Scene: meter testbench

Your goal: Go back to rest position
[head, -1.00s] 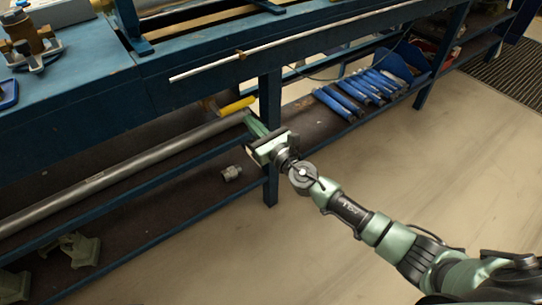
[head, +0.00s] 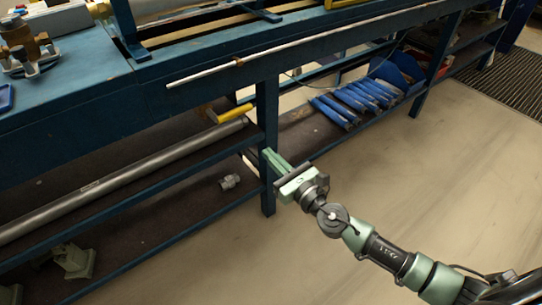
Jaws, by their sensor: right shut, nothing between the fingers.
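My right gripper (head: 272,158) shows in the head view in front of a blue leg of the bench. Its green fingers are together with nothing between them, pointing up and left toward the bench. My right arm reaches in from the lower right over the floor. My left gripper is not in the view.
The blue workbench (head: 75,95) runs along the left and top. The floor (head: 400,185) at right is clear.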

